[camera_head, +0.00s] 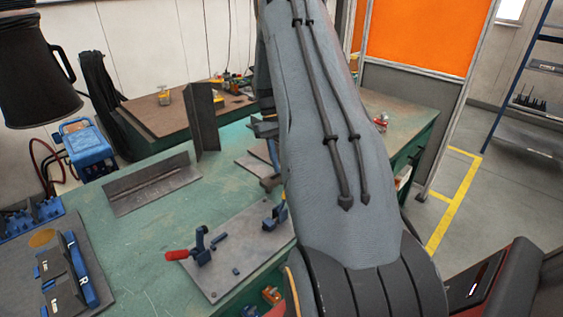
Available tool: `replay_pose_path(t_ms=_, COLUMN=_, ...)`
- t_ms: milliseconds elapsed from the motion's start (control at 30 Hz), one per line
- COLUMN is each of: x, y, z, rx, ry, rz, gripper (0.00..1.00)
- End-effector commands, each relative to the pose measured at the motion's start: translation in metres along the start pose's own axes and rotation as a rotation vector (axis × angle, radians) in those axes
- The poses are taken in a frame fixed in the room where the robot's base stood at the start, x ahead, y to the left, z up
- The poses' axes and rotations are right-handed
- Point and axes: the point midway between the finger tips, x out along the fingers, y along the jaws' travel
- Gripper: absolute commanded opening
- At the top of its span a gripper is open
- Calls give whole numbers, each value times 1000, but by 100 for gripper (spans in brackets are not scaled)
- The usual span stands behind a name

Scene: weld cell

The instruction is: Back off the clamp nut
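A steel fixture plate (228,262) lies on the green bench. A blue clamp (202,247) with a red handle (177,255) stands at its left end. A second blue clamp (273,216) stands at the plate's right side, partly covered by my arm. The clamp nut is too small to make out on either clamp. My arm crosses the middle of the view and hides the bench behind it. No gripper fingers can be made out; dark and blue parts at the arm's left edge are unclear.
The green bench (140,240) also carries a steel angle piece (152,184), an upright angle (204,118) and a grey board (28,272) with blue tools at left. A blue machine (87,149) stands beyond the bench. Floor at right looks clear.

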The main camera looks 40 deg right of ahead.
Motion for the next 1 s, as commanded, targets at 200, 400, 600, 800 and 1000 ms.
replay_pose_path(t_ms=200, x=0, y=-2, z=1, rx=-190, ry=-1, rz=78, gripper=2)
replay_pose_path(t_ms=400, x=0, y=-3, z=2, rx=-346, ry=-1, rz=143, gripper=2)
replay_pose_path(t_ms=600, x=0, y=-4, z=2, rx=-468, ry=-1, rz=194, gripper=2)
replay_pose_path(t_ms=800, x=0, y=-4, z=2, rx=-544, ry=0, rz=226, gripper=2)
replay_pose_path(t_ms=1000, x=0, y=-4, z=2, rx=-581, ry=-1, rz=240, gripper=2)
